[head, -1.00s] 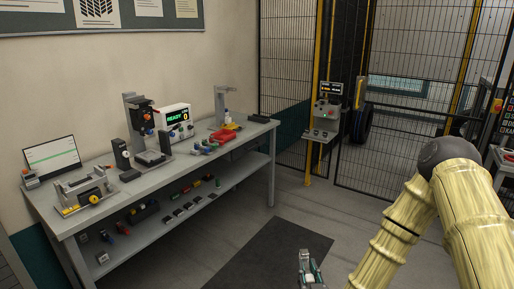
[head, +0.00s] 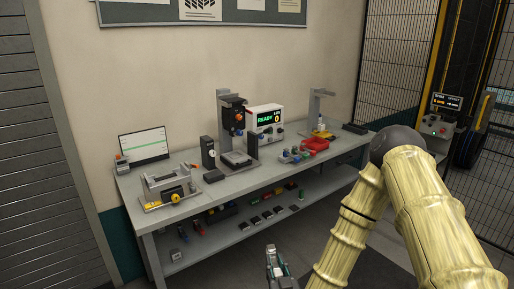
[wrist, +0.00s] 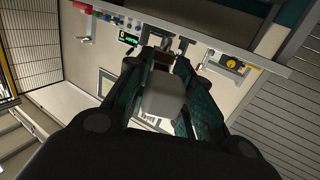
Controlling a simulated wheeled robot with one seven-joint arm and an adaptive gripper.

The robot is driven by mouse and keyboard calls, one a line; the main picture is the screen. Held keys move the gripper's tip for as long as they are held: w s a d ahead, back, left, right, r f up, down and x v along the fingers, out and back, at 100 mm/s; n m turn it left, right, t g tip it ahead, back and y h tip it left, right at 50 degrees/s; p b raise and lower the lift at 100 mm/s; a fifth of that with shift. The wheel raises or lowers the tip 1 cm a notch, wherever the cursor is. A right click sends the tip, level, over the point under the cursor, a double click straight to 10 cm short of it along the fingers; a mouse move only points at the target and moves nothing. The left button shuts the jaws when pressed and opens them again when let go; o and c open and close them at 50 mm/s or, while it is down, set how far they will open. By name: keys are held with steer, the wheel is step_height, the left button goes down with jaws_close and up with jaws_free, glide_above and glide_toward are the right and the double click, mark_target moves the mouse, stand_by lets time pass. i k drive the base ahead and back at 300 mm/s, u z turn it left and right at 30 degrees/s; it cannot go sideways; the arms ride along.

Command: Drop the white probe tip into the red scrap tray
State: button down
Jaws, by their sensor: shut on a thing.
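My gripper (head: 277,262) is low at the bottom of the head view, in front of the bench and apart from it. In the wrist view my gripper (wrist: 158,68) has its green-padded fingers shut on the white probe tip (wrist: 162,97), a pale blunt piece. The tip also shows small and pale in the head view (head: 277,271). The red scrap tray (head: 316,143) sits on the right part of the bench top, well beyond my gripper. The tray's inside is too small to make out.
The grey bench (head: 222,184) has a lower shelf with small parts. On top stand a yellow-knobbed fixture (head: 168,189), a black press (head: 232,122), a READY display (head: 266,119) and several coloured pieces (head: 295,155) left of the tray. A mesh fence (head: 395,60) is at right.

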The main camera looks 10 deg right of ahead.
mark_target(315, 145)
steer(key=u, duration=0.25)
steer(key=i, duration=1.05)
steer(key=z, duration=0.7)
steer(key=i, duration=0.7)
steer(key=z, duration=0.65)
